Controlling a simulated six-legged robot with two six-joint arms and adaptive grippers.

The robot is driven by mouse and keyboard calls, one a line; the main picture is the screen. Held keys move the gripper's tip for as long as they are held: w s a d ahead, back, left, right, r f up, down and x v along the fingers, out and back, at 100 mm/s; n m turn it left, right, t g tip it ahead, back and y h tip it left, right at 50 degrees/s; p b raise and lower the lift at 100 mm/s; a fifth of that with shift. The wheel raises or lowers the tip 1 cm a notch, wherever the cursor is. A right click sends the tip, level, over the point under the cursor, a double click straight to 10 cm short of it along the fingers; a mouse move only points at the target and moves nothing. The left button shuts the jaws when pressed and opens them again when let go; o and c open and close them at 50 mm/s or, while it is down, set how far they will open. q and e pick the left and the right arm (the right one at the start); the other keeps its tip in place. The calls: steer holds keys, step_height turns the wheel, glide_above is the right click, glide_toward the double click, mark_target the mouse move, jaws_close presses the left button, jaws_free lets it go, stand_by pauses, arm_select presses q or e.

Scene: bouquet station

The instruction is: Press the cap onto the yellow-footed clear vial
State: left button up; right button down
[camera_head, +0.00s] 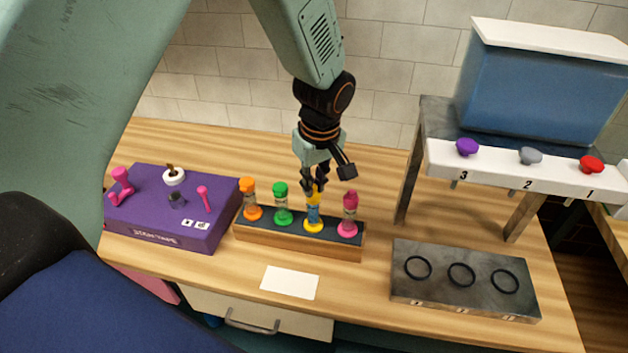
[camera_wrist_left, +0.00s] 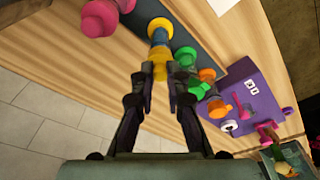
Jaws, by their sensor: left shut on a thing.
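The clear vial (camera_head: 313,213) with a yellow foot (camera_head: 313,227) stands in a wooden rack (camera_head: 290,243), between the green and pink vials. My left gripper (camera_head: 315,185) comes down from above and is shut on the yellow cap (camera_head: 317,190) at the vial's top. In the left wrist view the cap (camera_wrist_left: 160,70) sits between the two fingertips (camera_wrist_left: 161,82), in line with the vial and its yellow foot (camera_wrist_left: 160,27). Cap and vial look in contact, but I cannot tell how far the cap is seated. My right gripper is not in view.
Orange (camera_head: 249,198), green (camera_head: 281,202) and pink (camera_head: 349,212) capped vials share the rack. A purple box (camera_head: 150,228) stands left, a white card (camera_head: 290,282) lies in front. A grey ringed plate (camera_head: 465,303) and a dispenser stand (camera_head: 520,165) are right.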

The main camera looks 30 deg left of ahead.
arm_select(q)
steer(key=o, duration=0.8)
steer(key=shift+o, duration=0.2)
steer(key=o, duration=0.4)
steer(key=shift+o, duration=0.2)
steer(key=shift+r, duration=0.1)
steer(key=shift+r+p, duration=1.1)
steer(key=shift+r, duration=0.1)
steer(key=shift+r+p, duration=0.6)
steer(key=shift+r, duration=1.65)
